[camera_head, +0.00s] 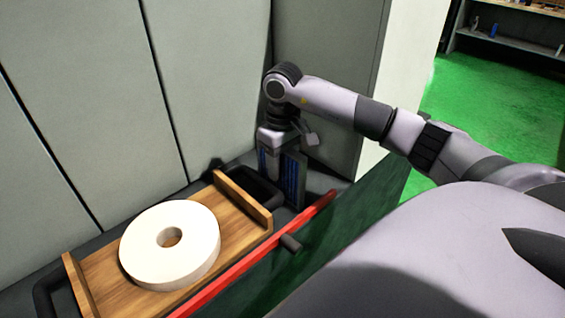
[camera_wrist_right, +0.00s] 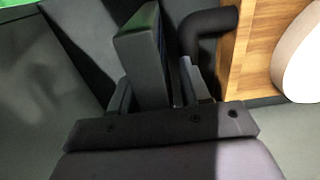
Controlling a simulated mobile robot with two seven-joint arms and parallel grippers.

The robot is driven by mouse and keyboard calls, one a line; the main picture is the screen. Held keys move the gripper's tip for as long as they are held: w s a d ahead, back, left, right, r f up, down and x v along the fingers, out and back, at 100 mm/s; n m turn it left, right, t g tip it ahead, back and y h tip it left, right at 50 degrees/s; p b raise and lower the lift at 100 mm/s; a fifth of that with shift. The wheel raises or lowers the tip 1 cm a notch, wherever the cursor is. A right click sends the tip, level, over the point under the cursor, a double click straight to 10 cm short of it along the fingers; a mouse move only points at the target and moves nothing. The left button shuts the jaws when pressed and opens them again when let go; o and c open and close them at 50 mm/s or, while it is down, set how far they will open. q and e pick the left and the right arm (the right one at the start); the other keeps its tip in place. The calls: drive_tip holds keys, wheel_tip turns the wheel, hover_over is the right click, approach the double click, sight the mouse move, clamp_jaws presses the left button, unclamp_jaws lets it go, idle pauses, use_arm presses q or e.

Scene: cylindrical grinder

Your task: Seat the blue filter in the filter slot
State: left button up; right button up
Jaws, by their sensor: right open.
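The blue filter (camera_head: 293,180) stands upright as a dark-framed block with a blue face, in the corner by the grey wall, past the far end of the wooden tray. My right gripper (camera_head: 284,158) points down at the filter's top. In the right wrist view, the filter (camera_wrist_right: 143,68) is a dark grey block between the two fingers of my right gripper (camera_wrist_right: 155,88), which are open with a gap on the right side. Contact on the left side is unclear. I cannot make out the filter slot. My left gripper is not in view.
A wooden tray (camera_head: 258,207) holds a white grinding wheel (camera_head: 190,225) at lower left. A black tube handle (camera_wrist_right: 208,20) lies between filter and tray. A red rail (camera_head: 250,258) runs along the front. Grey panels (camera_head: 210,70) close off the back; green floor (camera_head: 480,110) is open at right.

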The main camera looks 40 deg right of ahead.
wheel_tip(320, 180, up, 11)
drive_tip(key=shift+f+b, duration=0.2)
drive_tip(key=shift+b, duration=0.2)
drive_tip(key=shift+r, duration=0.8)
